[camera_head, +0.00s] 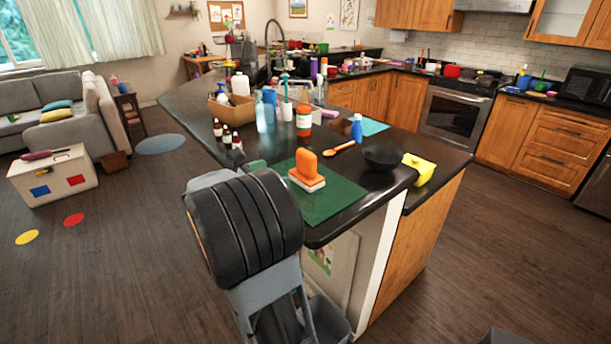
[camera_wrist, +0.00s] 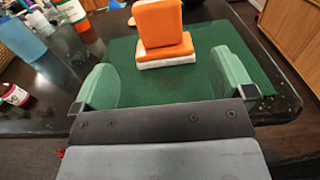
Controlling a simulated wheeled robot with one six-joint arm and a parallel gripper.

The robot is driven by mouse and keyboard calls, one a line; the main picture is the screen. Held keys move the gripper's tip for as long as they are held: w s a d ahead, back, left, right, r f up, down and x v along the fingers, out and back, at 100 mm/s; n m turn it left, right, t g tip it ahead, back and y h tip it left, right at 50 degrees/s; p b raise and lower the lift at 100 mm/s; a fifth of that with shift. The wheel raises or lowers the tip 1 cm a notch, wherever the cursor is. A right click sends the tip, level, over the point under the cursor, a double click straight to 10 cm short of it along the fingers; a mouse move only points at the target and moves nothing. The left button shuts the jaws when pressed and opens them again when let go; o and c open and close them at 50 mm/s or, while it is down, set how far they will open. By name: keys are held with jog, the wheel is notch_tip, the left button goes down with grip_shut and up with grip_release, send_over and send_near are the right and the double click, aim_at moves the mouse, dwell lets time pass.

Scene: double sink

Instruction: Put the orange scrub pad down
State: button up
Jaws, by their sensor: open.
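The orange scrub pad (camera_head: 306,172) stands on the green mat (camera_head: 338,198) on the dark counter. It has an upright orange grip, an orange base and a white underside. In the wrist view the scrub pad (camera_wrist: 162,35) is at the top centre, on the green mat (camera_wrist: 205,90). My gripper (camera_wrist: 168,80) is open, its two green fingers wide apart. The pad is beyond the fingertips, with bare mat between them, and the fingers do not touch it. In the head view my arm hides most of the gripper; a green finger shows left of the mat.
A wooden spoon (camera_head: 340,149), a black bowl (camera_head: 382,156) and a yellow container (camera_head: 418,169) are behind and right of the mat. Small dark bottles (camera_head: 226,137), an orange bottle (camera_head: 304,119) and a blue bottle (camera_head: 357,128) stand behind. The mat's front right is clear, near the counter edge.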

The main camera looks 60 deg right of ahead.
aim_at(302, 160)
jog(key=p+x, duration=0.1)
jog(key=x, duration=0.7)
jog(key=shift+r, duration=0.1)
jog(key=shift+p+x, duration=0.85)
jog(key=shift+x, duration=1.45)
jog(key=shift+w, duration=0.2)
jog(key=c, duration=1.1)
jog(key=shift+o, duration=0.2)
